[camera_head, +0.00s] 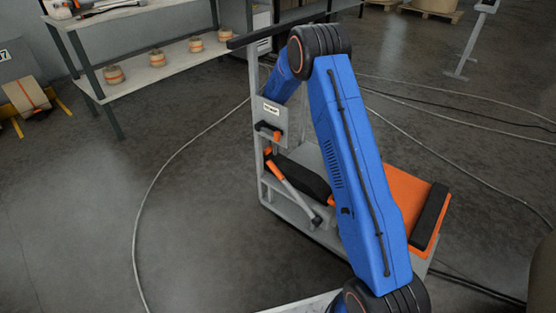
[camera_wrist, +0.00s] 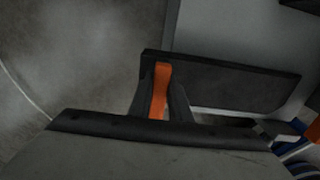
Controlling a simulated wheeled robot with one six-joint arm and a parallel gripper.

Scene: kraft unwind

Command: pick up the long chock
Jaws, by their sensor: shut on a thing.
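In the wrist view my gripper (camera_wrist: 161,92) is shut on the upright orange grip of the long chock, one dark finger on each side. The long chock (camera_wrist: 235,84) is a long black block that extends mostly to the right of the fingers. Open floor shows to its left and a pale grey surface behind it. In the head view my blue arm crosses the cart and my gripper cannot be made out clearly. A long dark block (camera_head: 298,177) shows low in the cart there; I cannot tell whether it is the held chock.
The grey cart (camera_head: 318,237) carries an orange-and-grey lever tool (camera_head: 290,185) and an orange plate (camera_head: 408,190) with a black bar. A shelf (camera_head: 150,76) with several small rolls stands at the back left.

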